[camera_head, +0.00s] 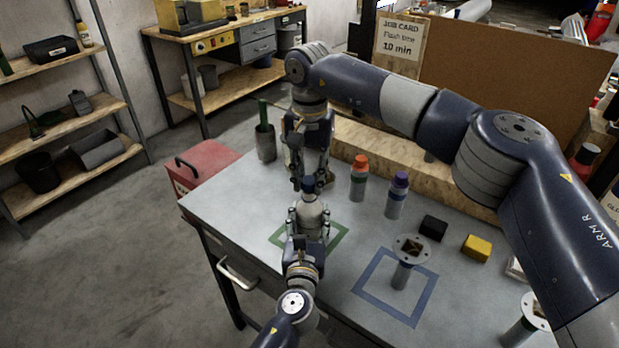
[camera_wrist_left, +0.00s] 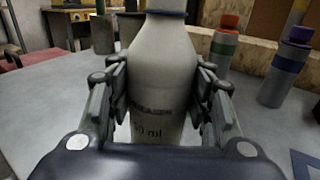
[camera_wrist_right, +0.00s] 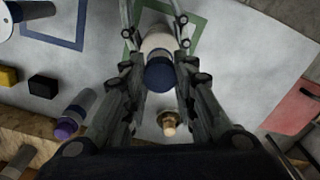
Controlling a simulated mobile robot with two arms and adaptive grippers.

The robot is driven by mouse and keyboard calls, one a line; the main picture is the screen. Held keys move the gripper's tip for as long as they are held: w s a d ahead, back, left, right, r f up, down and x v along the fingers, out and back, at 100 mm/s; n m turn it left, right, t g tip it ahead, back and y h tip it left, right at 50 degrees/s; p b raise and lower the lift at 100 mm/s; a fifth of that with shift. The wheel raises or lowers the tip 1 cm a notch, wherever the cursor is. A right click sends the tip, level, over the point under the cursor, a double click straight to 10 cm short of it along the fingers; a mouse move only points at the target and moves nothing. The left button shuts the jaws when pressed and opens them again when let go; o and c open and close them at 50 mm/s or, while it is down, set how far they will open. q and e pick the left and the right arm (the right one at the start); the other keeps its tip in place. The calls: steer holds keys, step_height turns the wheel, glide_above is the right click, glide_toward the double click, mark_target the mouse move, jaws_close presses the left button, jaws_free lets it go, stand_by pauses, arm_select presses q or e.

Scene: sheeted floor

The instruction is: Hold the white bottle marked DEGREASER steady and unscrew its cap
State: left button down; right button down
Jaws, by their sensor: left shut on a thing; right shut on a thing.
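The white bottle (camera_head: 310,207) stands upright at the green square outline; its label, partly hidden, shows in the left wrist view (camera_wrist_left: 155,85). Its dark blue cap (camera_head: 309,184) is on top, and the right wrist view shows the cap (camera_wrist_right: 161,76) from above. My left gripper (camera_head: 308,222) is shut on the bottle's body, one finger on each side. My right gripper (camera_head: 309,176) comes down from above and is shut on the cap. The right wrist view has its fingers (camera_wrist_right: 160,72) on both sides of the cap.
An orange-capped bottle (camera_head: 359,178) and a purple-capped bottle (camera_head: 396,195) stand to the right. A flanged part (camera_head: 403,262) stands in the blue square. Black (camera_head: 433,227) and yellow (camera_head: 476,247) blocks lie farther right.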

mark_target(310, 180)
steer(key=shift+r, duration=2)
arm_select(q)
steer(key=c, duration=0.7)
jaws_free()
